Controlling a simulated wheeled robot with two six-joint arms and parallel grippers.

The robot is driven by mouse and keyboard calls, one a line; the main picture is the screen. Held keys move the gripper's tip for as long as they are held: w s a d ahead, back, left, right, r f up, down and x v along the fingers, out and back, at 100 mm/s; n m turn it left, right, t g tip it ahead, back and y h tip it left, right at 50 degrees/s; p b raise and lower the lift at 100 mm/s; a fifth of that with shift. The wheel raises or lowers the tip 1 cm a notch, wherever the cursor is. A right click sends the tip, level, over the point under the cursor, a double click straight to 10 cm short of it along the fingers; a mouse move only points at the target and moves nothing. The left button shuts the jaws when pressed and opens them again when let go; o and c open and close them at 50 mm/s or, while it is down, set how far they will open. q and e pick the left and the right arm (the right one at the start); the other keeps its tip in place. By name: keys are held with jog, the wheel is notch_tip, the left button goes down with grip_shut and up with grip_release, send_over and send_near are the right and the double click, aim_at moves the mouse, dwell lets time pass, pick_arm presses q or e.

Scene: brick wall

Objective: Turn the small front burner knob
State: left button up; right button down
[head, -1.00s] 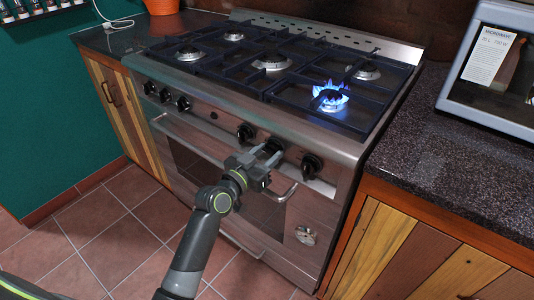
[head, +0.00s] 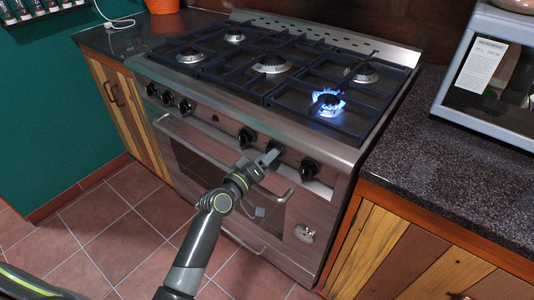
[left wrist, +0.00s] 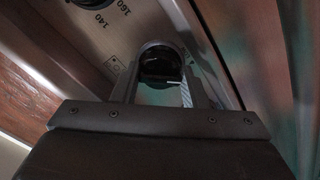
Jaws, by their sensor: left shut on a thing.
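A black burner knob (head: 275,145) sits on the steel front panel of the stove (head: 215,118), second from the right. My left gripper (head: 270,156) reaches it from the front, with its fingers shut on the knob. In the left wrist view the knob (left wrist: 160,60) shows dark between the two fingers (left wrist: 156,90), with a pale line near its lower edge. The front right burner (head: 328,101) burns with a small blue flame. My right gripper is not in view.
Another knob (head: 308,168) is close on the right, and one (head: 245,137) close on the left. The oven door handle (head: 225,160) runs just below the gripper. A microwave (head: 490,75) stands on the right counter. The tiled floor in front is clear.

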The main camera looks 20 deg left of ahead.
pick_arm(q)
jog(key=shift+n+p, duration=0.75)
jog(key=shift+n, duration=1.55)
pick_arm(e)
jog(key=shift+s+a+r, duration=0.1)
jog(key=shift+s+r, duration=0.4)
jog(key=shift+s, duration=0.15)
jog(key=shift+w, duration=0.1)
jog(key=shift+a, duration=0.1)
pick_arm(q)
jog(key=o, duration=1)
jog(key=shift+c, duration=0.2)
jog(key=shift+f, duration=0.1)
